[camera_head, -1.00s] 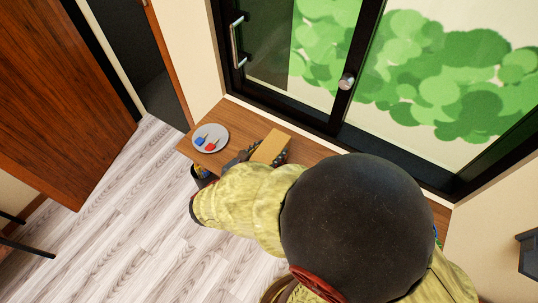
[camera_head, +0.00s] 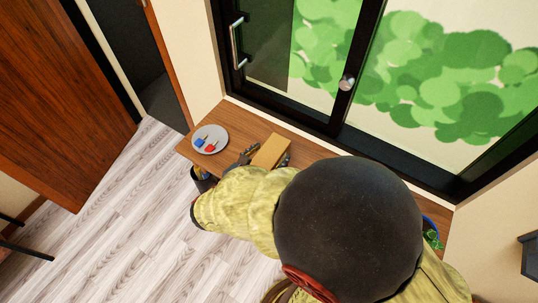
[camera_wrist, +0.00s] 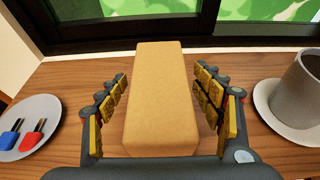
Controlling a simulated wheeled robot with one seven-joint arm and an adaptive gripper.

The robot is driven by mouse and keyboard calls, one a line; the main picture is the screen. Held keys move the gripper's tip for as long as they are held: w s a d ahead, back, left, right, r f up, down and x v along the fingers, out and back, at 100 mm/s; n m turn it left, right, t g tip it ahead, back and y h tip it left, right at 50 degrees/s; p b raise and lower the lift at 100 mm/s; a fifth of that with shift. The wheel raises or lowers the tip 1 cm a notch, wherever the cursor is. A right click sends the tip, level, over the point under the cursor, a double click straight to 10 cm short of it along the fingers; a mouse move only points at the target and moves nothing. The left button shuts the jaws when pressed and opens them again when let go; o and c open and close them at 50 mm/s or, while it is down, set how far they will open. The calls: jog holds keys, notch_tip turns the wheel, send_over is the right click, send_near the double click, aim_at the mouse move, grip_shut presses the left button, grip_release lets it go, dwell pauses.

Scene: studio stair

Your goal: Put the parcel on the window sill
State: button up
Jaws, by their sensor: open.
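The parcel is a plain tan box (camera_head: 270,151), lying on the wooden window sill (camera_head: 310,149) below the black-framed window. In the wrist view the parcel (camera_wrist: 160,100) lies lengthwise between the fingers, its far end toward the window frame. My gripper (camera_wrist: 161,76) is open, one finger on each side of the parcel, with a visible gap of wood on both sides.
A grey plate (camera_head: 210,139) with a blue and a red item stands left of the parcel. In the wrist view a grey mug (camera_wrist: 301,88) on a saucer (camera_wrist: 270,101) stands to the right. A blue pot with a plant (camera_head: 432,232) is at the sill's right end.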

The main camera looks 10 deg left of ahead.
jog(key=shift+r, duration=0.2)
jog(key=p+v, duration=0.2)
jog(key=v, duration=1)
